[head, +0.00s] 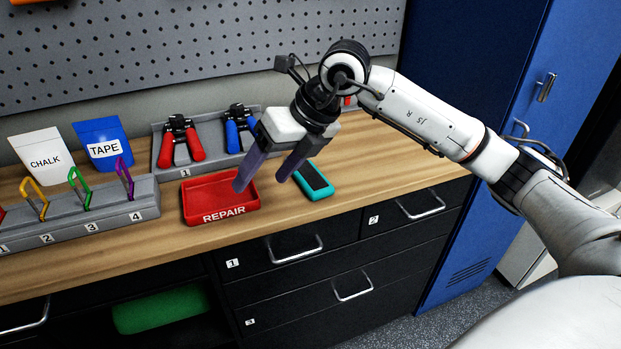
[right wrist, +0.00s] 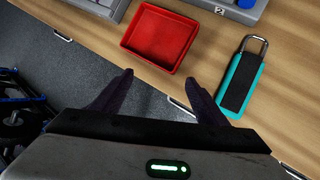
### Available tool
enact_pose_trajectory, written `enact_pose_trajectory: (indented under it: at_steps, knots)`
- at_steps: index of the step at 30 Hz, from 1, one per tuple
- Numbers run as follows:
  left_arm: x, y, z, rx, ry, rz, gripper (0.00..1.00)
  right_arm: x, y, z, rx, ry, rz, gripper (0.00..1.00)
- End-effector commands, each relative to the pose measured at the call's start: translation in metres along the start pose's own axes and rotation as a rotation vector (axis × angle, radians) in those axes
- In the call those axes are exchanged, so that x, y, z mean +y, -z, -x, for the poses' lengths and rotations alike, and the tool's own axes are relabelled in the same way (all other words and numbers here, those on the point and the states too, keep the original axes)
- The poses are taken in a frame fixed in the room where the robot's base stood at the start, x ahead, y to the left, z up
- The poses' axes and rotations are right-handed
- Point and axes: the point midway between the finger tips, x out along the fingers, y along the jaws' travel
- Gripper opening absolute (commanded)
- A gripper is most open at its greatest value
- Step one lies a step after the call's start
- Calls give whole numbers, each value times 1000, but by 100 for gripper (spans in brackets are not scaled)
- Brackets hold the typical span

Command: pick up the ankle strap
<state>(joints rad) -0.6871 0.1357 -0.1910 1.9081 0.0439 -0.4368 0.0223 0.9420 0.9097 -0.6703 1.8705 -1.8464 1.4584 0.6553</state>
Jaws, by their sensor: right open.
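The ankle strap (head: 314,181) is a teal piece with a black pad, lying flat on the wooden bench top to the right of the red tray. In the right wrist view the ankle strap (right wrist: 238,82) lies right of my fingers, with a metal loop at its far end. My right gripper (head: 259,182) is open and empty, above the bench's front edge between the red tray and the strap. In the right wrist view its fingers (right wrist: 159,78) are spread apart, and the strap is outside them. My left gripper is not in view.
An empty red REPAIR tray (head: 208,191) sits left of the strap. Behind are a grey holder (head: 161,158) with red and blue hand tools, and CHALK (head: 42,157) and TAPE (head: 103,146) pouches. A grey rack (head: 107,211) holds coloured clips. Black drawers (head: 301,270) are below.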

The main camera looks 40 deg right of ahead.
Motion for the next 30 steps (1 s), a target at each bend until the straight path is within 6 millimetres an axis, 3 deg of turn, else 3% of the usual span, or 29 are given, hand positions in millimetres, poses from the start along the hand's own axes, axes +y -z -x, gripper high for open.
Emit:
enact_pose_trajectory:
  at_steps: [1, 3, 7, 13, 23, 30]
  knots:
    - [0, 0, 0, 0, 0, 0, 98, -32, -7, 16, 1, 119, -25, 67]
    - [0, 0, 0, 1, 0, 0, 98, -67, -10, 36, 10, 253, -62, 67]
    - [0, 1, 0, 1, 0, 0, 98, -102, -10, 59, 20, 391, -113, 67]
    - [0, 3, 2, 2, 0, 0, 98, -121, -7, 40, 30, 424, -128, 67]
    - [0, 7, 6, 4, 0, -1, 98, -130, -6, 10, 29, 418, -125, 67]
    - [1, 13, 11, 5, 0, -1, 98, -142, -4, -24, 28, 418, -125, 67]
